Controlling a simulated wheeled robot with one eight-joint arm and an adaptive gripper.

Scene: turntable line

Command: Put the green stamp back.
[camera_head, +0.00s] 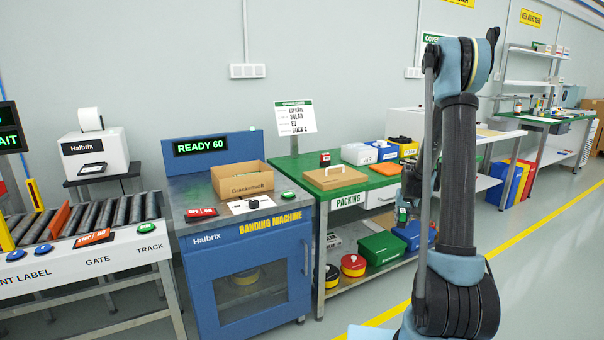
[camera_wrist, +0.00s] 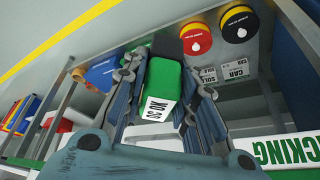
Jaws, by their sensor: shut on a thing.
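In the wrist view the green stamp (camera_wrist: 163,78) is a green block with a white, lettered end face. My gripper (camera_wrist: 164,88) is shut on it, with a finger on either side. The stamp also shows small in the head view (camera_head: 402,216), beside my arm and in front of the packing table (camera_head: 292,172). It is held clear of the table top. My arm hides most of the gripper in the head view. A red stamp (camera_head: 325,159) stands at the back of the green table top.
The lower shelf holds a green box (camera_head: 381,248), a blue bin (camera_head: 413,236) and round red and yellow reels (camera_head: 353,265). The blue banding machine (camera_head: 240,260) stands left.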

